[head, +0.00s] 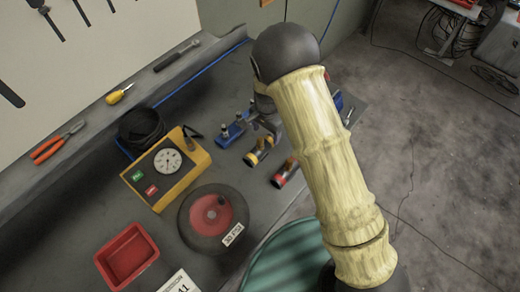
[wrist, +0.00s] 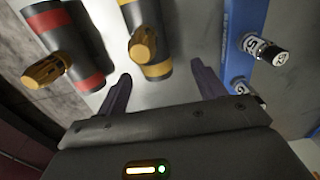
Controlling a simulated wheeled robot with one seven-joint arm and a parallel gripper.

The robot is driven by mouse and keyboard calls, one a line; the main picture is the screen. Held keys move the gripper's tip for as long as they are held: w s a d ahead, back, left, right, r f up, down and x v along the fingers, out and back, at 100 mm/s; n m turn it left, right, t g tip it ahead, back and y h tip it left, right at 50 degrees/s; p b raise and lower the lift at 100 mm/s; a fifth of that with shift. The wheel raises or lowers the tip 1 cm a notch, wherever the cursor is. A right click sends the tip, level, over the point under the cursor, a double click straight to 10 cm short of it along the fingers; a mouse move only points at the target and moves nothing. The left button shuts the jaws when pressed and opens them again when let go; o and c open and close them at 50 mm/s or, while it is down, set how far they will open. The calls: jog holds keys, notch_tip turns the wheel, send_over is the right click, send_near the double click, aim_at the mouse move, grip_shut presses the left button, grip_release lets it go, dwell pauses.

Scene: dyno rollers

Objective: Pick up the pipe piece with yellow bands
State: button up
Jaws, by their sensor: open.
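The pipe piece with yellow bands (wrist: 155,25) lies on the grey bench top near the top middle of the wrist view. It is dark, with an orange-yellow knob on its side. In the head view this pipe piece (head: 258,152) shows just left of my arm. My gripper (wrist: 161,76) is open and empty. Its two dark fingers point toward the yellow-banded pipe, and its lower end lies between their lines. No contact shows. In the head view my arm hides much of the gripper.
A similar pipe piece with red bands (wrist: 85,40) lies close on the left in the wrist view. A blue fixture (wrist: 236,45) with metal fittings is close on the right. A yellow gauge box (head: 190,178), a red-centred disc (head: 190,222) and a red tray (head: 126,256) occupy the bench.

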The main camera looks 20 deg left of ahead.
aim_at(268, 139)
jog(key=f+p, duration=0.1)
jog(key=f, duration=0.1)
jog(key=f+p, duration=0.1)
jog(key=shift+d+f, duration=0.4)
jog(key=shift+f, duration=0.5)
jog(key=shift+c, duration=0.2)
grip_shut()
jog(key=shift+a, duration=0.1)
jog(key=shift+r, duration=0.1)
notch_tip(268, 139, up, 9)
jog(key=b, duration=0.3)
jog(key=shift+r, duration=0.5)
